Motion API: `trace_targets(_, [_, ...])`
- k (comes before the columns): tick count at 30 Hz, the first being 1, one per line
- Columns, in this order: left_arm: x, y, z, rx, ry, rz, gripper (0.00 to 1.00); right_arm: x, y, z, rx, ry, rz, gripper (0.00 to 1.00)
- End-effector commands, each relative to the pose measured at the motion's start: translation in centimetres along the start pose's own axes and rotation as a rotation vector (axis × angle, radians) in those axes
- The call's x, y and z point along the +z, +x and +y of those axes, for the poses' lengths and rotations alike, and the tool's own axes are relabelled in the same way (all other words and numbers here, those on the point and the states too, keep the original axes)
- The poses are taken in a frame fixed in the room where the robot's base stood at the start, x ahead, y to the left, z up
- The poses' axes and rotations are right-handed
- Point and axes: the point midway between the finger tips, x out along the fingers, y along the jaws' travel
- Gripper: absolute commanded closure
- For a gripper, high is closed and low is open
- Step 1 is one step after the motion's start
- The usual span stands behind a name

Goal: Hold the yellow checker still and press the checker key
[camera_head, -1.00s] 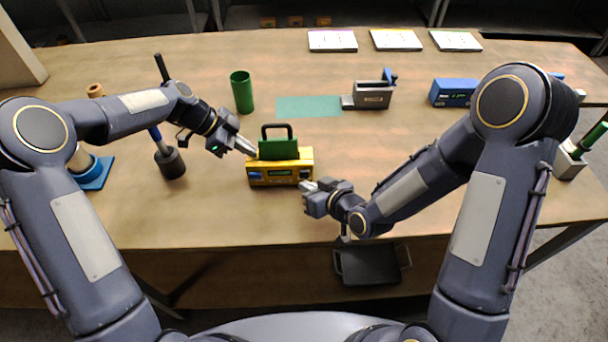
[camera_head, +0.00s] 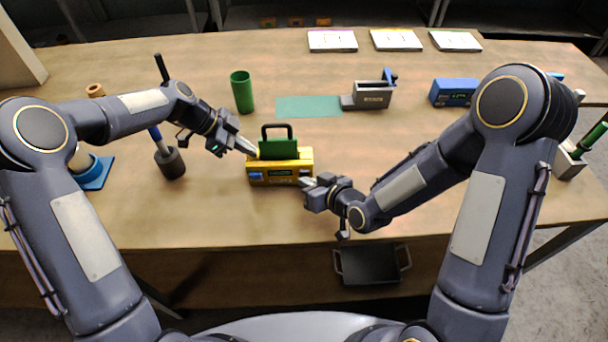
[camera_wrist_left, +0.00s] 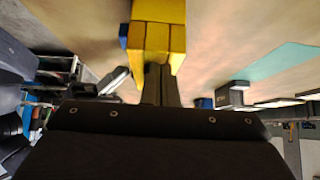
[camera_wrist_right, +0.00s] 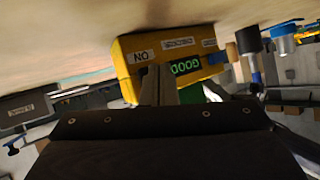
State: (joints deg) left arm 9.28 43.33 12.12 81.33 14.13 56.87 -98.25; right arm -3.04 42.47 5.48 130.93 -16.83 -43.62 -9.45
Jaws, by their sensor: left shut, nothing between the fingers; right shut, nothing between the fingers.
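The yellow checker (camera_head: 262,181) stands on the table, with a green block with a black handle (camera_head: 278,147) upright in its top. Its lit green display reads GOOD, upside down, in the right wrist view (camera_wrist_right: 186,67). My left gripper (camera_head: 253,152) is shut and empty, its tips at the checker's left end; in the left wrist view they meet the yellow body (camera_wrist_left: 158,38). My right gripper (camera_head: 305,181) is shut and empty, its tips at the front right of the checker. They hide that part of the front, so I cannot tell whether the key is pressed.
A green cup (camera_head: 242,92) and a teal mat (camera_head: 309,106) lie behind the checker. A grey device (camera_head: 372,95) and a blue box (camera_head: 453,92) stand to the right. A dark holder with a rod (camera_head: 171,163) is left. The front table strip is clear.

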Motion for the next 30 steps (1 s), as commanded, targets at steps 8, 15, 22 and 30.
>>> trace_targets(8, [0.6, 0.5, 0.3, 0.013, -0.005, -0.007, 1.0, -0.1, 0.3, 0.2, 0.0, 0.0, 0.0, 1.0])
trace_targets(15, [0.6, 0.5, 0.3, 0.013, -0.006, -0.007, 1.0, -0.2, 0.4, 0.3, 0.0, 0.0, 0.0, 1.0])
trace_targets(22, [0.6, 0.5, 0.3, 0.013, -0.005, -0.007, 1.0, 0.1, 0.1, 0.0, -0.001, 0.0, 0.0, 1.0])
trace_targets(30, [0.6, 0.5, 0.3, 0.013, -0.005, -0.007, 1.0, 0.7, -0.9, -0.6, 0.0, 0.0, 0.0, 1.0])
